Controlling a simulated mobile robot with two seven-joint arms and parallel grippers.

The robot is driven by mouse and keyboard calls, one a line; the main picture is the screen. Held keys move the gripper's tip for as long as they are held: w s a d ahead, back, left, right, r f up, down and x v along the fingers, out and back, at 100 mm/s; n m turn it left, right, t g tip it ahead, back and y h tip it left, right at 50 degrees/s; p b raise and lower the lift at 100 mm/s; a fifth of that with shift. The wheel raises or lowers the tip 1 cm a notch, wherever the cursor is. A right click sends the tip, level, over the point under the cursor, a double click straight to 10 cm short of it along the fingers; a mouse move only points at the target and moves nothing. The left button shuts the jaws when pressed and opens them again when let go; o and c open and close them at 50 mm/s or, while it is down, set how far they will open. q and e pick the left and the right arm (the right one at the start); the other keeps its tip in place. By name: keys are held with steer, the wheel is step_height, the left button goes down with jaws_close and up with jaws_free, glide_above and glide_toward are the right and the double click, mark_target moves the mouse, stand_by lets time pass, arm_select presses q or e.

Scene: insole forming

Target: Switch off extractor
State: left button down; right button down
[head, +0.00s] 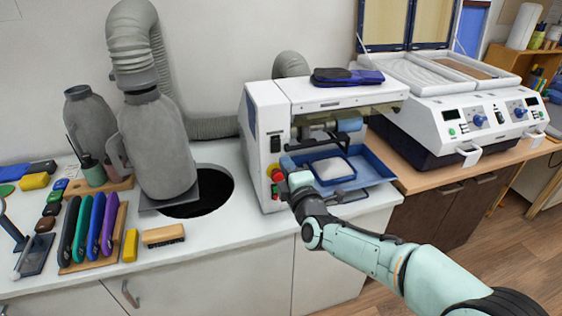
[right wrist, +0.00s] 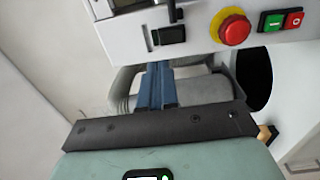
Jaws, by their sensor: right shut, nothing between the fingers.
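A white machine (head: 268,105) with a grey hose behind it stands on the white counter. I cannot tell for sure which of its controls belongs to the extractor. Its narrow front panel carries a black rocker switch (head: 275,143), also in the right wrist view (right wrist: 170,35), a red round knob (right wrist: 236,28) on a yellow ring, a green button (right wrist: 272,21) and a red button (right wrist: 294,19). My right gripper (head: 292,178) is shut and empty, close in front of this panel. Its fingers (right wrist: 158,72) point toward the rocker switch, apparently apart from it. My left gripper is not in view.
A blue tray (head: 372,168) juts out right of my gripper. Left are a round dark hole (head: 212,190) in the counter and a grey hooded duct (head: 155,140). Coloured tools (head: 95,228) and a brush (head: 163,236) lie farther left. A two-bed press (head: 470,110) stands right.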

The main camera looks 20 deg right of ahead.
steer(key=s, duration=0.5)
steer(key=shift+s+d+f, duration=0.2)
steer(key=shift+s+d, duration=0.15)
steer(key=shift+s, duration=0.05)
step_height(320, 180, down, 20)
steer(key=a+m+g, duration=0.2)
steer(key=m+g, duration=0.2)
steer(key=g, duration=0.1)
steer(key=s+f+m+g, duration=0.3)
steer(key=s+f, duration=0.1)
steer(key=f, duration=0.5)
steer(key=s+f+m+g, duration=0.2)
steer(key=s+f+m, duration=0.15)
steer(key=f, duration=0.55)
steer(key=s+a+f+m+g+y, duration=0.1)
steer(key=s+f+m+g, duration=0.3)
steer(key=s, duration=0.9)
steer(key=s+a+f+m+g+y, duration=0.2)
steer(key=s+f+m+g, duration=0.3)
steer(key=s+f, duration=0.8)
steer(key=s+m+p, duration=0.1)
steer(key=m, duration=0.2)
steer(key=shift+s+a, duration=0.15)
steer(key=shift+s, duration=0.15)
